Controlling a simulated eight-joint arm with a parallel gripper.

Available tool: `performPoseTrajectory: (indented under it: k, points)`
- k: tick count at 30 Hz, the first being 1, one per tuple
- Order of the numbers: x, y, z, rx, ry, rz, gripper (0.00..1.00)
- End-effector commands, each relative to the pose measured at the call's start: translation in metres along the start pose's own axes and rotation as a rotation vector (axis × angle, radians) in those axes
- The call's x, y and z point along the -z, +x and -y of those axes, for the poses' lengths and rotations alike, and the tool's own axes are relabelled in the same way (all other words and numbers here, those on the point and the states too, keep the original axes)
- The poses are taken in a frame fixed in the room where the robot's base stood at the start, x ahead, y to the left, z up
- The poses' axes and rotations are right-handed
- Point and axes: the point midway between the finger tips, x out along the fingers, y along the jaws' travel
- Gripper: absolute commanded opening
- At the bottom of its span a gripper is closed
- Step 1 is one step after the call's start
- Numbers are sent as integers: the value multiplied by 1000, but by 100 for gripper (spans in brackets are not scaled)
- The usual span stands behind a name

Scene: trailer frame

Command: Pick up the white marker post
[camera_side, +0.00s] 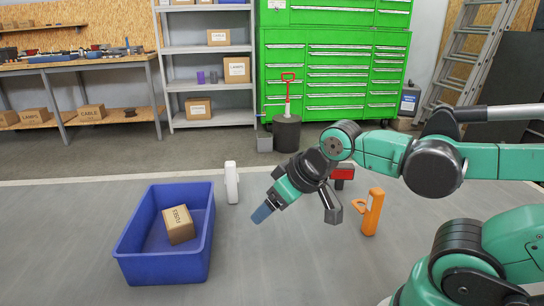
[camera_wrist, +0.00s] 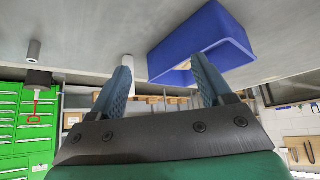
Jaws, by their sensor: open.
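The white marker post (camera_side: 231,183) stands upright on the grey surface in the side view, between the blue bin and my gripper. My gripper (camera_side: 262,213) is right of the post and apart from it, tilted with its fingers pointing down and left. In the wrist view, which looks upside down, my gripper (camera_wrist: 163,68) has its two blue fingers spread wide with nothing between them. A white piece that looks like the post (camera_wrist: 127,60) shows there just beyond the left finger, which hides part of it.
A blue bin (camera_side: 128,243) with a cardboard box (camera_side: 179,225) inside stands left of the post. An orange post with a side loop (camera_side: 373,213) and a red and dark object (camera_side: 343,174) stand to the right. The surface between bin and gripper is otherwise clear.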

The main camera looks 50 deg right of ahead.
Motion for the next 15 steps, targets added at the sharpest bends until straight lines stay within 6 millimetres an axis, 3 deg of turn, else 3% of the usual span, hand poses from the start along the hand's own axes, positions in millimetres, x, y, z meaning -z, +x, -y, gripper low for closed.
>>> performPoseTrajectory:
  k: [7, 13, 15]
  points:
    - [8, -10, 0, 0, 0, 0, 72]
    - [28, -40, 0, 0, 0, 0, 72]
    - [36, -40, 0, 26, 0, 14, 72]
